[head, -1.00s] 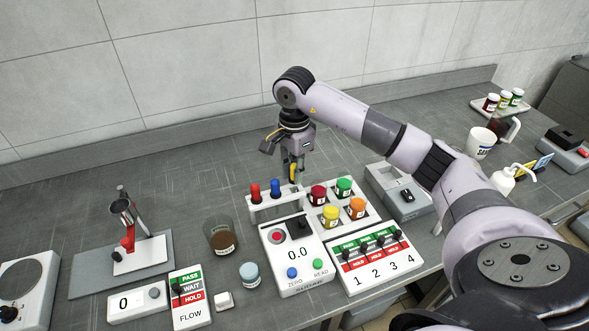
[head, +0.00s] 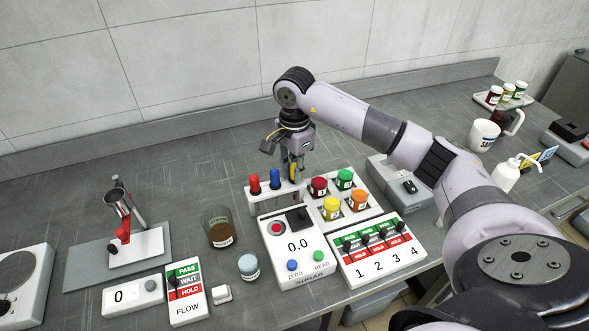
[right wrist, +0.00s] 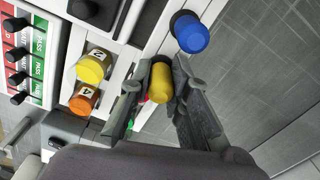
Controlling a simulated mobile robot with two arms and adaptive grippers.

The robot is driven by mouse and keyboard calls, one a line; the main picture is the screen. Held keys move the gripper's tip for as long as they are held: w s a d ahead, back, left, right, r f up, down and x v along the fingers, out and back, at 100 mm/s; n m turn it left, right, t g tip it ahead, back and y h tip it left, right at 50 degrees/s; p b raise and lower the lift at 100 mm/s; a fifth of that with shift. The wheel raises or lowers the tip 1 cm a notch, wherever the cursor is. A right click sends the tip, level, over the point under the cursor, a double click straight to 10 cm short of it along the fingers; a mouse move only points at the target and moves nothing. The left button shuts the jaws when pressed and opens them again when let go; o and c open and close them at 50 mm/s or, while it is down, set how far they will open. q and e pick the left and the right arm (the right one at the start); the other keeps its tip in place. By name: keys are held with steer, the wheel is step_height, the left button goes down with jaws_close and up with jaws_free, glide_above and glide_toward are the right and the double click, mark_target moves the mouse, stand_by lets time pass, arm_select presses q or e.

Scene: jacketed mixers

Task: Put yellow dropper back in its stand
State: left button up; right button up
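The yellow dropper (head: 293,171) is upright between the fingers of my right gripper (head: 293,172), at the right end of the white stand (head: 267,197). In the right wrist view the dropper's yellow bulb (right wrist: 160,82) sits between both fingers of the right gripper (right wrist: 161,75), which look closed on it. A red dropper (head: 255,185) and a blue dropper (head: 275,179) stand in the stand to its left. The blue one also shows in the right wrist view (right wrist: 190,32). I cannot tell whether the yellow dropper's lower end is inside the stand. My left gripper is out of view.
A tray of capped jars (head: 331,208) stands close right of the stand. The scale (head: 297,247) and a four-switch panel (head: 378,247) lie in front. A brown beaker (head: 218,228) is to the left. The counter behind the stand is clear.

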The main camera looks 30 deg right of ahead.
steer(key=o, duration=0.5)
steer(key=shift+o, duration=0.5)
steer(key=o, duration=0.4)
steer(key=shift+r+p, duration=1.7)
steer(key=shift+r, duration=1.3)
